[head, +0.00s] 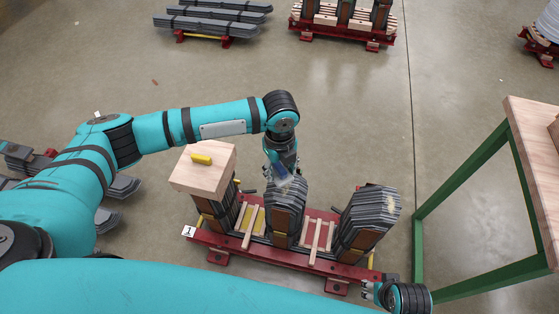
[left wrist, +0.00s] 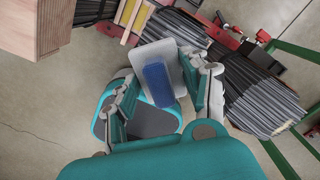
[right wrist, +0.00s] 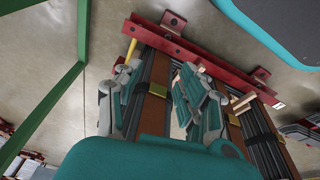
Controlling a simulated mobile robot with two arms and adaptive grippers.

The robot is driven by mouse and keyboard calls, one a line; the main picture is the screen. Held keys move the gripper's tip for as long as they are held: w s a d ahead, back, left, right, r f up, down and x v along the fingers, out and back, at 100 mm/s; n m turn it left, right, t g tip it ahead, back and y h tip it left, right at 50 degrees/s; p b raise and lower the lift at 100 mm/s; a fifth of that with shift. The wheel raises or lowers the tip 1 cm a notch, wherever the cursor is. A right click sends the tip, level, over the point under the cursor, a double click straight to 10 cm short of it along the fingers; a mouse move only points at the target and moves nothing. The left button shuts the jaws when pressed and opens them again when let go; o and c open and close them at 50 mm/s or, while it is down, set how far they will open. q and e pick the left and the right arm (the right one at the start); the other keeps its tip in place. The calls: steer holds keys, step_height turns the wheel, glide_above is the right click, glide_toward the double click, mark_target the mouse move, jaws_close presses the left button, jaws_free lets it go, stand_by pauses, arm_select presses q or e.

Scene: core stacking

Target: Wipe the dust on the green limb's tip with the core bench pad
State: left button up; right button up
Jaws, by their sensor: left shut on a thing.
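My left gripper (head: 282,168) is shut on a pad with a blue block on a pale plate (left wrist: 158,83). In the head view it is at the top of the middle limb (head: 286,213), a grey laminated stack with brown sides. I cannot tell whether the pad touches it. A right limb (head: 372,212) stands beside it, with a pale yellowish patch on its top. The left limb (head: 222,212) is under a wooden block. No limb shows clear green marking. My right gripper (head: 384,294) is open and empty near the frame's right end; its fingers (right wrist: 155,105) are apart.
A red base frame (head: 270,257) carries the limbs, with wooden strips between them. The wooden block (head: 204,172) bears a small yellow piece (head: 201,159). A green-legged wooden bench (head: 535,150) stands at right.

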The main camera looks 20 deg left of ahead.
arm_select(q)
steer(key=shift+r+p, duration=0.6)
steer(key=shift+p, duration=0.05)
steer(key=shift+r+p, duration=0.45)
steer(key=shift+p, duration=0.15)
arm_select(e)
steer(key=s+f, duration=0.3)
steer(key=f, duration=0.5)
steer(key=shift+f+g, duration=0.3)
steer(key=shift+f, duration=0.05)
